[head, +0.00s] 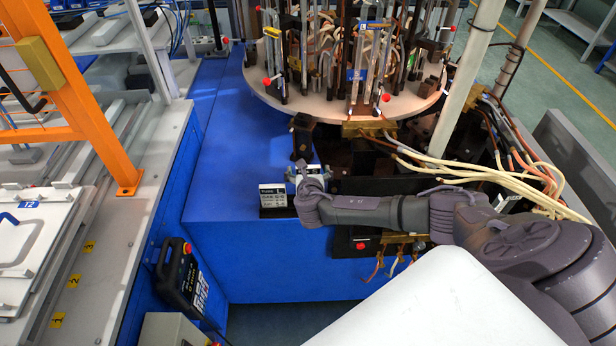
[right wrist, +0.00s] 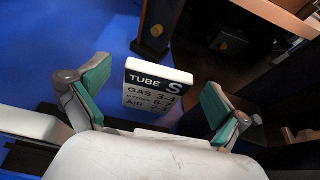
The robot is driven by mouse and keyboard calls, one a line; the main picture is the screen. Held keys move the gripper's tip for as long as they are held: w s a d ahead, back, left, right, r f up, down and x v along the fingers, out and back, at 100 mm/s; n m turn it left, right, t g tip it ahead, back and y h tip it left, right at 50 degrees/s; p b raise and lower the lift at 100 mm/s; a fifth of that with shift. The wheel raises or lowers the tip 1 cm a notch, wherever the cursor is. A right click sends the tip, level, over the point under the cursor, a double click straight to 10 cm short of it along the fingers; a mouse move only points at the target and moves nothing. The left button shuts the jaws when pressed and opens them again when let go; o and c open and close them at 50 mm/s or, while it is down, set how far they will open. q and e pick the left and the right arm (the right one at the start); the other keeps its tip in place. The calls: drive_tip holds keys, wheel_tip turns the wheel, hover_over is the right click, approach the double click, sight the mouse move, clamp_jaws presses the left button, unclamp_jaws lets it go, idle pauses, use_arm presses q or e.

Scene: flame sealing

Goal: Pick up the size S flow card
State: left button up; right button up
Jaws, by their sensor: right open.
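The size S flow card (right wrist: 157,88) is a white and black card marked "TUBE S" with gas and air lines. In the right wrist view it stands in the middle, ahead of my palm. My right gripper (right wrist: 156,80) is open, with one green-padded finger on each side of the card and a visible gap to each. In the head view my right gripper (head: 309,168) is over the blue bench top near its front edge, and it mostly hides the S card. A card marked "L" (head: 272,197) stands just left of it. My left gripper is out of view.
A round turntable (head: 285,103) with burners and glass tubes stands behind. Hoses (head: 480,177) run to its right. The blue bench top (head: 228,165) is clear left of the cards.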

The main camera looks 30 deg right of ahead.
drive_tip(key=c, duration=1.4)
